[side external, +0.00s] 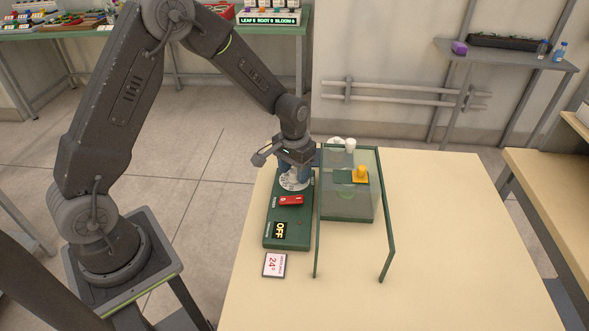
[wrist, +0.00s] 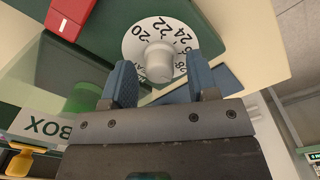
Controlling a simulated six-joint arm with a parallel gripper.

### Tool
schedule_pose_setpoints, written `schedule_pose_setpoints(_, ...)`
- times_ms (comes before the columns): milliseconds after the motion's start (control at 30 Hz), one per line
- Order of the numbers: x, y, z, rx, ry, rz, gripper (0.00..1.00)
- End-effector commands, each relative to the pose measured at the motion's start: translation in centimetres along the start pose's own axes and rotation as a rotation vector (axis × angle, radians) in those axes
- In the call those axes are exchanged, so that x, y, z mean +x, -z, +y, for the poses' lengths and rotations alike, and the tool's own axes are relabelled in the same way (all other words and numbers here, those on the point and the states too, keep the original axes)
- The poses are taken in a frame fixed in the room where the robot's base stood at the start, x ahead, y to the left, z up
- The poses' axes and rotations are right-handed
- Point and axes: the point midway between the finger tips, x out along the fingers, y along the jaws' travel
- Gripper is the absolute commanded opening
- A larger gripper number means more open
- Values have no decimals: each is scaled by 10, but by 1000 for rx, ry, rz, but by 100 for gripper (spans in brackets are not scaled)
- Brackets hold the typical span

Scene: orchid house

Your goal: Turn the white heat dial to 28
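The white heat dial (side external: 293,183) sits at the far end of a green control box (side external: 287,213). In the wrist view the dial's numbered disc (wrist: 138,42) shows 20, 22 and 24, with further marks partly hidden, and a pale round knob (wrist: 159,60) stands at its centre. My gripper (side external: 294,172) points down over the dial. In the wrist view its blue fingers (wrist: 160,72) are apart, one on each side of the knob, with a visible gap on both sides. The pointer setting cannot be read.
A card reading 24° (side external: 274,265) lies in front. A green frame (side external: 388,240) and a clear-walled box with a yellow knob (side external: 361,174) stand close at right. The table's right side is clear.

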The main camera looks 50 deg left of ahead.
Motion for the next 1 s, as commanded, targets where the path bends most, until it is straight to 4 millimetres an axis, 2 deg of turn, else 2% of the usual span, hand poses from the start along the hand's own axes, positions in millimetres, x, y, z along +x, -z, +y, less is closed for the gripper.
schedule_pose_setpoints(233, -2, 0, 0, -1, 0, 0, 54)
schedule_pose_setpoints(367, -15, 1, 0, -1, 0, 4, 54)
schedule_pose_setpoints(800, -108, 1, 0, -1, 0, 5, 54)
schedule_pose_setpoints(1000, -132, 0, 0, -1, 0, 1, 54)
